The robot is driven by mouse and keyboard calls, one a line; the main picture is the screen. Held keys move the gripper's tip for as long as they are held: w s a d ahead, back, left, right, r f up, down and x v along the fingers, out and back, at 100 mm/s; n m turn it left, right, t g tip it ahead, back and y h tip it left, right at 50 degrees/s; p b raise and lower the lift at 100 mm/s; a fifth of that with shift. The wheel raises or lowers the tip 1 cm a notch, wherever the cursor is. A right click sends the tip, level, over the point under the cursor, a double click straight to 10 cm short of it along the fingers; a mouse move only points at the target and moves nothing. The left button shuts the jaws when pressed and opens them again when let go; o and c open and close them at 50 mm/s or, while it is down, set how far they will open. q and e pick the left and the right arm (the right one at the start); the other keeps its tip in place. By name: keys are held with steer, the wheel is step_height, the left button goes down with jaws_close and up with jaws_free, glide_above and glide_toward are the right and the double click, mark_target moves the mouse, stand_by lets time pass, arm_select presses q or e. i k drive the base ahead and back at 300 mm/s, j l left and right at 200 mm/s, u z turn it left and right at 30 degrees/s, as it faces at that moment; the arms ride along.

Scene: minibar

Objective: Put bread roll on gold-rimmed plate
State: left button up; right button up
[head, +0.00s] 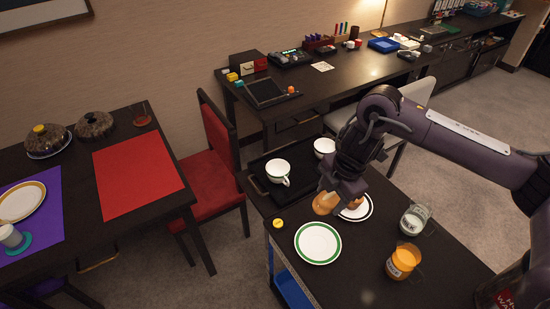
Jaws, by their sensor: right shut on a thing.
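The bread roll (325,203) is golden brown. My right gripper (337,193) is shut on it, over the dark cart at the left edge of a black-rimmed plate (369,208); whether the roll touches the plate I cannot tell. Part of the roll is hidden by the gripper. The gold-rimmed plate (21,203) lies on a purple mat (52,226) on the dark table at the far left, well away from the gripper. My left gripper is not in view.
A brown item (355,203) shows on the black-rimmed plate. A green-rimmed plate (318,243), an orange jar (402,262), a glass (414,219) and white cups (277,171) stand on the cart. A red chair (213,170) stands between table and cart. A red mat (138,172) is bare.

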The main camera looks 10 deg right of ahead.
mark_target(29, 206)
steer(key=i+j+u, duration=0.75)
steer(key=u, duration=0.15)
steer(key=i+j+u, duration=0.1)
steer(key=i+u, duration=0.8)
steer(key=i+l+u, duration=0.25)
steer(key=i+u, duration=0.2)
